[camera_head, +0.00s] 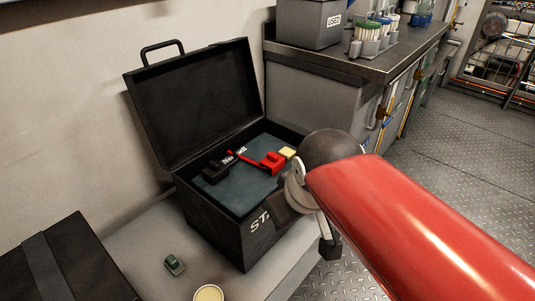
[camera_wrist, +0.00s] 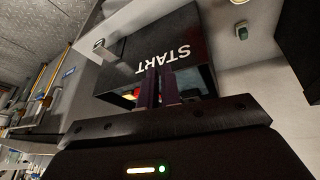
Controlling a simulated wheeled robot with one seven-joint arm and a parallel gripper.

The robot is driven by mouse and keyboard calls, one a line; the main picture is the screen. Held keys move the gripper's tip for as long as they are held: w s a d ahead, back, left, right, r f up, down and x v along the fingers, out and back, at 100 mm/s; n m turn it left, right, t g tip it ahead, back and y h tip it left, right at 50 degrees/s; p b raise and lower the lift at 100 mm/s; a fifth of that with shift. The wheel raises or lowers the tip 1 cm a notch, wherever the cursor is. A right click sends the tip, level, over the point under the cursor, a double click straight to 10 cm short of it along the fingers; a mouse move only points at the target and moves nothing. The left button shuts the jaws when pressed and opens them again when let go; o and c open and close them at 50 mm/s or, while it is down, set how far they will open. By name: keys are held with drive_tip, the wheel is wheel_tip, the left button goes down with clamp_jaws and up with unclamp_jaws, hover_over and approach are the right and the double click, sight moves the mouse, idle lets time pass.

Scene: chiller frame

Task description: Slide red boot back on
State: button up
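The red boot (camera_head: 270,162) is a small red clamp-like piece on top of the battery (camera_head: 240,190) inside the open black box. A red strip runs from it to the left. A bit of red also shows beside my fingers in the wrist view (camera_wrist: 138,93). My gripper (camera_wrist: 160,85) has its two dark fingers close together, with nothing seen held between them. They point toward the box front marked START. In the head view my gripper is mostly hidden by my wrist and red arm, near the box's right front corner. It is apart from the boot.
The black box (camera_head: 253,238) has its lid (camera_head: 195,103) standing open at the back. A green item (camera_head: 175,265) and round tin (camera_head: 208,293) lie on the bench. A metal counter (camera_head: 385,62) stands behind.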

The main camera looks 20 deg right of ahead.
sight(268, 163)
drive_tip(key=w+r+n, duration=0.1)
drive_tip(key=w+n, duration=0.2)
drive_tip(key=w+r+n+g, duration=0.1)
drive_tip(key=w+r+n, duration=0.1)
drive_tip(key=w+n, duration=0.1)
drive_tip(key=w+a+r+n+g+p, duration=0.1)
drive_tip(key=w+n, duration=0.2)
drive_tip(key=n, duration=0.2)
drive_tip(key=shift+w+r+h, duration=0.3)
drive_tip(key=shift+w+h, duration=0.1)
clamp_jaws()
drive_tip(key=w+a+n+g+h+p, duration=0.1)
drive_tip(key=w+a+n, duration=0.1)
drive_tip(key=w+n, duration=0.6)
drive_tip(key=shift+w+a+r+n+g+h, duration=0.3)
drive_tip(key=shift+a+r+n, duration=0.1)
drive_tip(key=shift+n, duration=0.8)
drive_tip(key=shift+d, duration=0.1)
drive_tip(key=b+x, duration=0.1)
drive_tip(key=x, duration=0.8)
drive_tip(key=shift+f, duration=0.25)
drive_tip(key=w+d, duration=0.1)
drive_tip(key=d, duration=0.1)
drive_tip(key=shift+w+d+f, duration=0.25)
drive_tip(key=shift+w+d, duration=0.05)
drive_tip(key=shift+w, duration=0.05)
drive_tip(key=shift+w+d, duration=0.3)
drive_tip(key=shift+d, duration=0.15)
